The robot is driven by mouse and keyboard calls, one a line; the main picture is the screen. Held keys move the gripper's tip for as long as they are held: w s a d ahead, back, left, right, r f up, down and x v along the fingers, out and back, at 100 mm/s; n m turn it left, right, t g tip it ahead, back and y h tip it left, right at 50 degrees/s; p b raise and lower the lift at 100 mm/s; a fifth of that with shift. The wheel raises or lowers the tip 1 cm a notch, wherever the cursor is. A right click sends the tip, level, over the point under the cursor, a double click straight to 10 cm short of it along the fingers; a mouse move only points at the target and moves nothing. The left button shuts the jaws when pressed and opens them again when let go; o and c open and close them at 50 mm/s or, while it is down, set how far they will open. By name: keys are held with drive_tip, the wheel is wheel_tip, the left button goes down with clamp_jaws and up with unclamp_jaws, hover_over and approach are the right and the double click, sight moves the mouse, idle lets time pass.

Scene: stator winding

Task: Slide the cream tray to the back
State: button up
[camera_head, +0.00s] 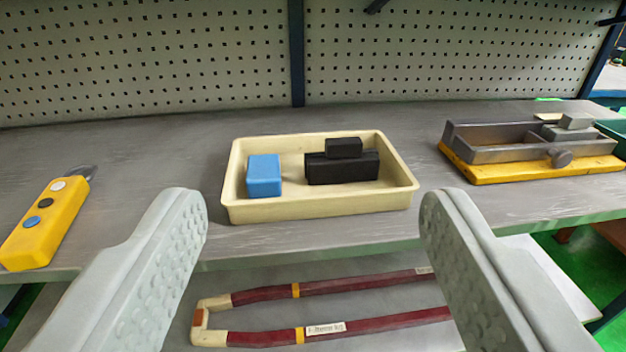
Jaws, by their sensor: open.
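The cream tray (318,208) sits on the grey workbench, near its front edge, in the middle of the view. It holds a blue block (264,175) at its left and black blocks (342,167) at its right, a small one on top of a longer one. My gripper (312,215) is open. Its two grey fingers are spread wide, one at the left and one at the right of the tray's front. Both look apart from the tray, and nothing is between them in grasp.
A yellow pendant control (46,222) lies on the bench at left. A grey vise on a yellow base (530,150) stands at right. A pegboard wall (200,60) closes the back, with bare bench (300,118) before it. A dark red coil (330,330) lies below the bench edge.

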drive_tip(key=c, duration=0.5)
drive_tip(key=w+g, duration=0.1)
drive_tip(key=w, duration=0.1)
drive_tip(key=w+f+g, duration=0.1)
drive_tip(key=w, duration=0.1)
drive_tip(key=shift+d, duration=0.1)
clamp_jaws()
drive_tip(key=w+d+f+n+g, duration=0.1)
drive_tip(key=w+f+g, duration=0.4)
drive_tip(key=w+g, duration=0.35)
drive_tip(key=w+d+f+g, duration=0.1)
drive_tip(key=w+f+g, duration=0.5)
drive_tip(key=w, duration=0.4)
drive_tip(key=shift+g, duration=0.45)
drive_tip(key=f, duration=0.9)
drive_tip(key=shift+w+a+f, duration=0.15)
drive_tip(key=shift+w+f, duration=0.05)
drive_tip(key=shift+f, duration=0.1)
drive_tip(key=shift+w+a+r, duration=0.1)
drive_tip(key=shift+w+a, duration=0.05)
drive_tip(key=shift+w, duration=0.85)
drive_tip(key=shift+w+a, duration=0.1)
drive_tip(key=shift+w, duration=0.9)
